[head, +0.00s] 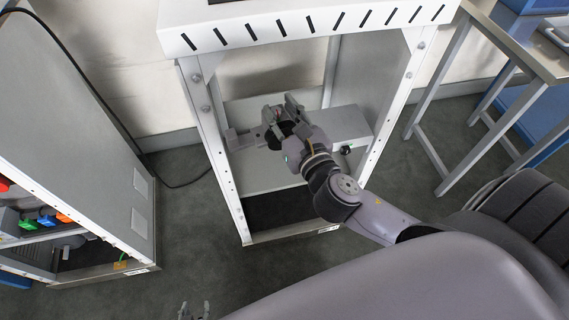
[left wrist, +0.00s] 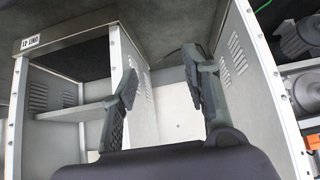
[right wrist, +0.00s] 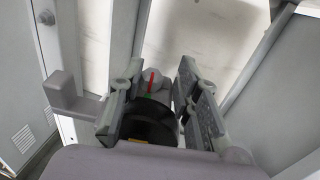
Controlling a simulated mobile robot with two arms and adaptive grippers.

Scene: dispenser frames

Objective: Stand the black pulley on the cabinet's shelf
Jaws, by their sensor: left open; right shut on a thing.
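The black pulley (right wrist: 150,122) sits between the fingers of my right gripper (right wrist: 160,80) in the right wrist view. In the head view, my right gripper (head: 280,108) is inside the open cabinet (head: 222,165), over its shelf (head: 262,176). The pulley shows there only as a dark patch (head: 287,129), mostly hidden by the fingers. I cannot tell whether it touches the shelf. My left gripper (head: 193,312) is low at the bottom edge of the head view, away from the cabinet. Its fingers are apart and empty in the left wrist view (left wrist: 163,88).
A light grey box (head: 350,125) with a black knob stands on the shelf's right side, close to my right gripper. The cabinet's front posts flank my right arm. Another cabinet (head: 90,130) stands at left and a metal table (head: 515,50) at right. Floor between the cabinets is clear.

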